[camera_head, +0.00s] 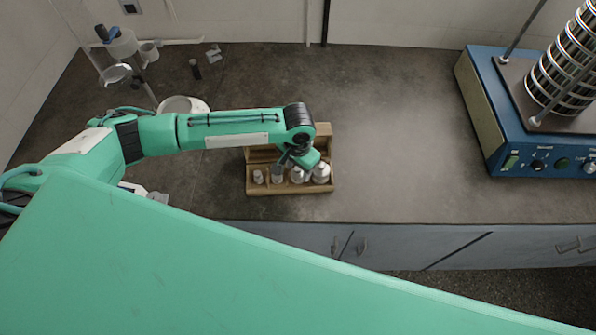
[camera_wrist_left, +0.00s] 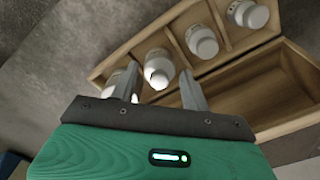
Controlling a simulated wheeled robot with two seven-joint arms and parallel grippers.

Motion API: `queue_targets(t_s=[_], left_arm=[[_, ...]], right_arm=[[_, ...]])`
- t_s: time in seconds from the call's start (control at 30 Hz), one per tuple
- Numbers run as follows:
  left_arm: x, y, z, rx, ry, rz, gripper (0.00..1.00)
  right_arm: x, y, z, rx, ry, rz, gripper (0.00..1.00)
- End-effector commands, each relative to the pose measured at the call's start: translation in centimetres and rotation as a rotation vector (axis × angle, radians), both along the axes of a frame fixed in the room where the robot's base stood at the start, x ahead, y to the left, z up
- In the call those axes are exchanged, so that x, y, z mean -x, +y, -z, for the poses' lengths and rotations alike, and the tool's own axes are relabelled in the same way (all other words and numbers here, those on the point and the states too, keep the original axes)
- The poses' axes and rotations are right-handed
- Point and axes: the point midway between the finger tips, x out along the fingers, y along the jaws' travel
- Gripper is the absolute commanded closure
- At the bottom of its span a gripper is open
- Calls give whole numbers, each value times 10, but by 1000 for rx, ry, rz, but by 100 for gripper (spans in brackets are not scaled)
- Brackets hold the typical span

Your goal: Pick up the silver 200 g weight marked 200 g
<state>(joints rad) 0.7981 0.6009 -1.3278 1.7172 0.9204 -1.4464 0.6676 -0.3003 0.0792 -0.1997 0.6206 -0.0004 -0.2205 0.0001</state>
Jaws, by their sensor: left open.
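Several silver weights with knobs stand in a row in a wooden box on the bench. The markings are too small to read, so I cannot tell which is the 200 g one. In the head view a large weight (camera_head: 321,173) is at the right end and a small one (camera_head: 258,177) at the left end. My left gripper (camera_head: 282,166) is over the middle of the row, pointing down. In the left wrist view the open gripper (camera_wrist_left: 160,76) has one weight (camera_wrist_left: 159,62) showing between its fingertips; contact cannot be told. Another weight (camera_wrist_left: 113,83) is partly hidden by the left finger.
The wooden box (camera_head: 290,189) has dividers between weights and an empty long compartment (camera_wrist_left: 255,95). A blue sieve shaker (camera_head: 515,140) stands at the right. A white bowl (camera_head: 183,104) is behind my left arm. The bench between box and shaker is clear.

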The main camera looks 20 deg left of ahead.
Motion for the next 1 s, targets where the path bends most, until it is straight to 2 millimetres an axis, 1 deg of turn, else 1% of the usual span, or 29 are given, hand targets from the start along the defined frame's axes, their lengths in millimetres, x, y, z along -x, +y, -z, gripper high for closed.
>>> queue_targets(t_s=[0.1,0.3,0.33,0.4,0.47,0.5,0.53,0.83,1.0], left_arm=[[0,0,9,-1,0,1,53],[1,0,10,0,0,2,53],[0,0,10,0,0,2,55],[0,0,10,0,0,2,69],[0,0,10,0,0,2,81],[0,0,10,0,0,2,89],[0,0,10,0,0,2,93],[0,0,7,0,-1,1,93],[0,-1,-6,2,-2,1,93]], right_arm=[[0,0,-2,0,0,0,100],[0,0,-2,0,0,0,100],[0,0,-2,0,0,0,100],[0,0,-2,0,0,0,100],[0,0,-2,0,0,0,100],[0,0,-2,0,0,0,100],[0,0,-2,0,0,0,100],[0,0,-1,0,0,0,100],[0,0,2,0,0,0,100]])
